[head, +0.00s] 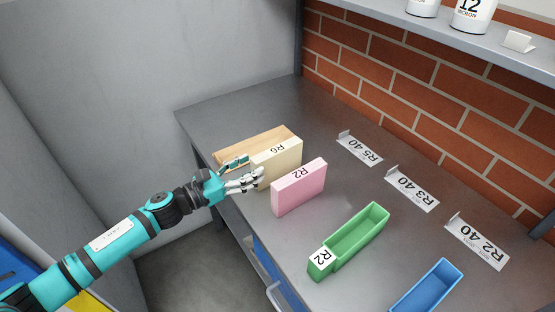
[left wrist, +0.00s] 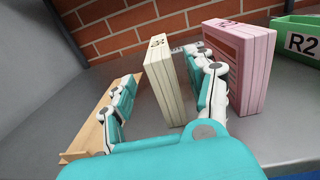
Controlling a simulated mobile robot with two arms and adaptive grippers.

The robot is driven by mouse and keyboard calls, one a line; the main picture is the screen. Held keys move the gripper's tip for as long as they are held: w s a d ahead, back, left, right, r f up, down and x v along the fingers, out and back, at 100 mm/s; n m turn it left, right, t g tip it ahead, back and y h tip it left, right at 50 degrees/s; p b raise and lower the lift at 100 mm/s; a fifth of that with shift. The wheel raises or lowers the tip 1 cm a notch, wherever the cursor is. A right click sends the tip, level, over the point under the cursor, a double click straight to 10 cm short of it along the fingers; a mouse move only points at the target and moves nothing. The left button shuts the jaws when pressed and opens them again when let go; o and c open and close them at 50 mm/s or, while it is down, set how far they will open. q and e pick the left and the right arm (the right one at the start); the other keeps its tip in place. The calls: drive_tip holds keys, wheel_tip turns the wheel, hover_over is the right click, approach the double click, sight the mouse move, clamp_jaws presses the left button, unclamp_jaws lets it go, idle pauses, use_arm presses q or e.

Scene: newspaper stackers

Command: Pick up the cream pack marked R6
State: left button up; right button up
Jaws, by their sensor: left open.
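The cream pack marked R6 (head: 282,158) stands upright on the grey table; its label is on its top edge. In the left wrist view the cream pack (left wrist: 162,85) stands between my spread fingers. My left gripper (head: 247,172) is open at the pack's near left end. One finger is on the side of the wooden tray, the other in the gap towards the pink pack. In the left wrist view the gripper (left wrist: 165,78) shows space between its left finger and the pack; whether the right finger touches the pack is unclear. My right gripper is out of view.
A pink pack marked R2 (head: 299,188) stands close beside the right finger. A light wooden tray (head: 270,137) lies left of the cream pack. A green R2 bin (head: 338,255) and a blue bin (head: 420,292) stand further right. Signs and a brick wall (head: 400,75) are behind.

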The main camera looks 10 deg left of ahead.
sight(274, 154)
use_arm(q)
drive_tip(key=x, duration=0.3)
drive_tip(key=shift+w+d+r+p, duration=0.1)
drive_tip(key=shift+w+r+p, duration=0.1)
drive_tip(key=shift+p, duration=0.15)
drive_tip(key=x, duration=0.1)
drive_tip(key=p+x, duration=0.1)
drive_tip(key=x, duration=0.1)
drive_tip(key=shift+w+d+r, duration=0.15)
drive_tip(key=shift+d+r, duration=0.05)
drive_tip(key=shift+d, duration=0.1)
drive_tip(key=shift+w+d+f, duration=0.1)
drive_tip(key=shift+w+d, duration=0.25)
drive_tip(key=shift+w, duration=0.05)
clamp_jaws()
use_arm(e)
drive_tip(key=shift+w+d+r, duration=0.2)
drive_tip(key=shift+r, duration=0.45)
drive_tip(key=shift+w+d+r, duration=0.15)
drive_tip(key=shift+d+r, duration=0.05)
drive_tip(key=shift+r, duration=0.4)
